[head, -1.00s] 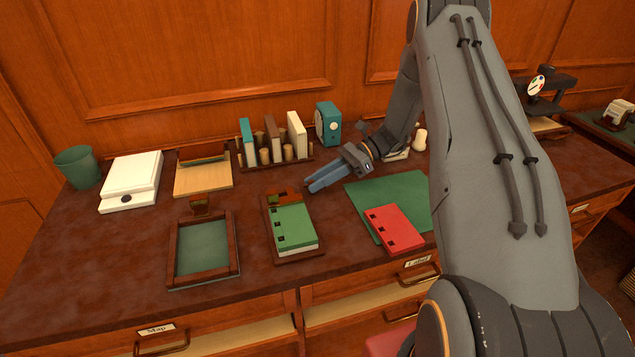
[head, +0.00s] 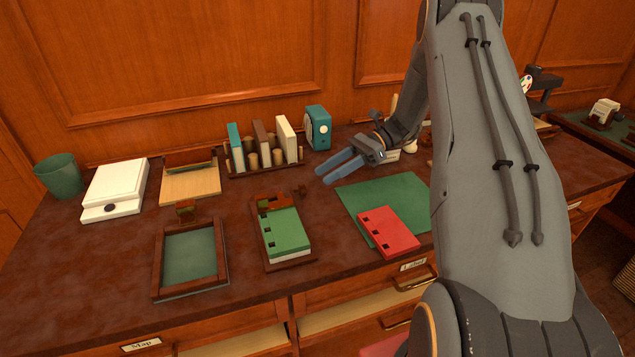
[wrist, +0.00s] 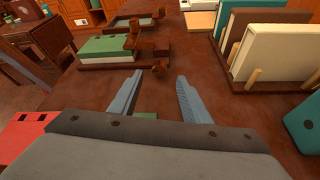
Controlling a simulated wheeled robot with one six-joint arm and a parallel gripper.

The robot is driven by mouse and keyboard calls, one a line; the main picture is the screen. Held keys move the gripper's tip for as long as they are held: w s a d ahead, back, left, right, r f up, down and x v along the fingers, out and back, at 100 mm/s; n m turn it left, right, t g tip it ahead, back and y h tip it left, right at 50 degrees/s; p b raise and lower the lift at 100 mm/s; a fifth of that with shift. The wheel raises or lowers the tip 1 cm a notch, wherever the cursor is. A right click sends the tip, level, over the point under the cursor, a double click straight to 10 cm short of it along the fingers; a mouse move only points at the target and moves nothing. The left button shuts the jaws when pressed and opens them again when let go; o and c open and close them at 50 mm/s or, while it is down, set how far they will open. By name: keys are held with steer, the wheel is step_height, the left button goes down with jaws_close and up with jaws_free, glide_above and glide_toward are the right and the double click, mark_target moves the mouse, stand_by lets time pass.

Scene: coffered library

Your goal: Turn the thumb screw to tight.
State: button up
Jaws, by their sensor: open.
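The holder carries a green book (head: 286,231) and a brown block (head: 272,203). My gripper (head: 327,172) is open and empty, above the desk to the right of and behind the knob. Its two blue-grey fingers also show in the wrist view (wrist: 159,82). I cannot tell the screw's turn position.
A red book (head: 389,232) lies on a green mat (head: 408,185) to the right. A rack (head: 262,170) of upright books and a teal box (head: 318,128) stand behind. A wooden tray (head: 220,250) lies left of the holder. Bare desk lies between rack and holder.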

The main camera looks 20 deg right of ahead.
mark_target(300, 186)
steer(key=shift+d+r, duration=0.2)
steer(key=shift+d, duration=0.25)
